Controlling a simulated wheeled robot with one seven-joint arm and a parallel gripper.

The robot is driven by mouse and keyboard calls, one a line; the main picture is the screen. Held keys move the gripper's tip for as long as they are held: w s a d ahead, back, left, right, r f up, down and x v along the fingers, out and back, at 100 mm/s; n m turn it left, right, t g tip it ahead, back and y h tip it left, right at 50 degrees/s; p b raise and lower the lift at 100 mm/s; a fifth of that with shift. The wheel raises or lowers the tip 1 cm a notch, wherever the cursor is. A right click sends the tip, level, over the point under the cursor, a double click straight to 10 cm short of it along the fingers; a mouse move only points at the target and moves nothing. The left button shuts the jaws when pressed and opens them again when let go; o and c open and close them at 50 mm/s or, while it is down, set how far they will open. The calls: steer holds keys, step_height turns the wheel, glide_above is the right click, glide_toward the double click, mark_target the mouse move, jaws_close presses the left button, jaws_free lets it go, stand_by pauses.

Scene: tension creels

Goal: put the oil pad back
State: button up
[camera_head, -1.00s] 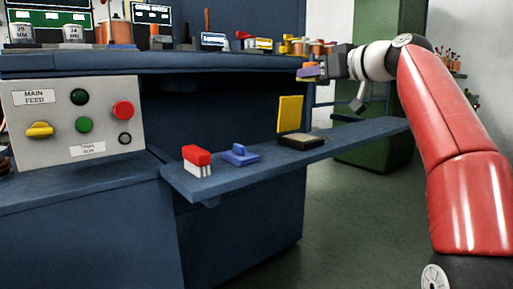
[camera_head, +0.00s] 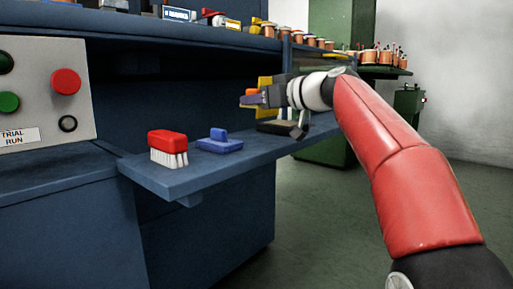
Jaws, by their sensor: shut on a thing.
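My gripper (camera_head: 262,97) is shut on a small orange and purple pad (camera_head: 250,97), likely the oil pad, and holds it above the shelf. A dark open tin (camera_head: 275,127) with a raised yellow lid (camera_head: 265,82) sits on the shelf behind and below my gripper. My gripper and wrist hide much of the lid and part of the tin. The pad appears apart from the tin; the exact gap in depth cannot be told.
The blue shelf (camera_head: 200,180) carries a red brush (camera_head: 167,147) with white bristles and a blue block with a handle (camera_head: 219,141). A control panel (camera_head: 45,90) with buttons is at left. Spools (camera_head: 310,41) line the bench top above. Open floor lies at right.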

mark_target(257, 139)
step_height(257, 139, down, 8)
steer(key=shift+r+b, duration=0.25)
steer(key=shift+b, duration=0.85)
steer(key=shift+f, duration=0.1)
steer(key=o, duration=1.1)
steer(key=shift+c, duration=0.2)
steer(key=b+v, duration=0.2)
steer(key=v, duration=1)
steer(key=s+d+f+m+g+h, duration=0.1)
steer(key=s+d+f+m+h, duration=0.2)
steer(key=s+f, duration=0.6)
steer(key=s+d+f+m+g+h, duration=0.2)
steer(key=s+f+m+h, duration=0.2)
steer(key=s+f, duration=0.5)
steer(key=s+d+f+m+g+h, duration=0.1)
steer(key=s+d+f+m+h, duration=0.2)
steer(key=f, duration=1.6)
steer(key=s+h, duration=0.3)
steer(key=s, duration=0.4)
steer(key=shift+d, duration=0.3)
